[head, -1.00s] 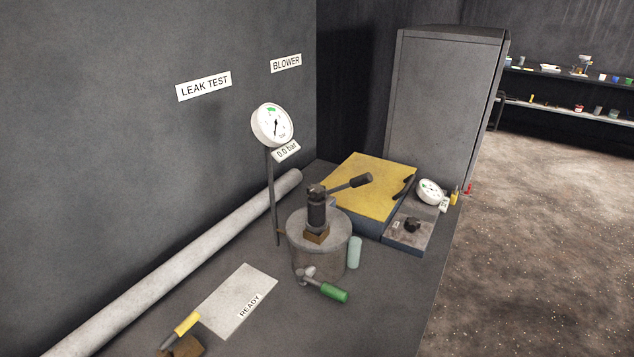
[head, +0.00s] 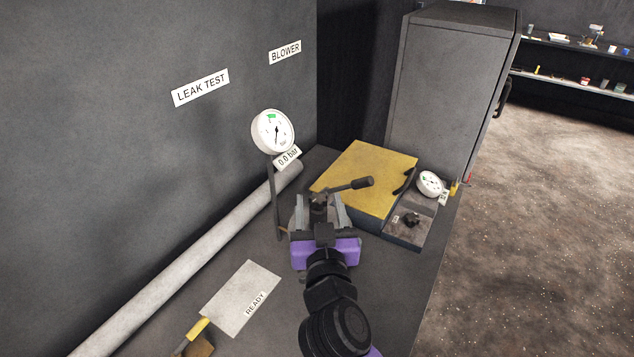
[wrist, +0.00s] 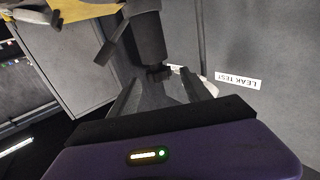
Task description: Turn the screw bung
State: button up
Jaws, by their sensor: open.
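A black hand pump with a side lever (head: 355,184) stands on the bench; its body is mostly hidden by my gripper in the head view. In the wrist view the black pump body (wrist: 147,36) hangs upside down in the picture, just beyond my fingers. My gripper (head: 319,203) is open, its grey fingers on either side of the pump's line in the head view. In the wrist view the gripper (wrist: 159,82) holds nothing I can see. I cannot pick out the screw bung for certain. The round grey drum under the pump is hidden by my gripper.
A dial gauge (head: 273,132) on a thin post stands behind the pump. A yellow-topped box (head: 368,178) and a small unit with a black knob (head: 411,220) are to the right. A pale pipe (head: 190,262) runs along the wall. A READY plate (head: 240,297) lies at front left.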

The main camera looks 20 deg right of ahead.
jog(key=p+x, duration=0.1)
jog(key=x, duration=0.4)
jog(key=shift+w+p, duration=0.3)
jog(key=shift+c, duration=0.5)
grip_shut()
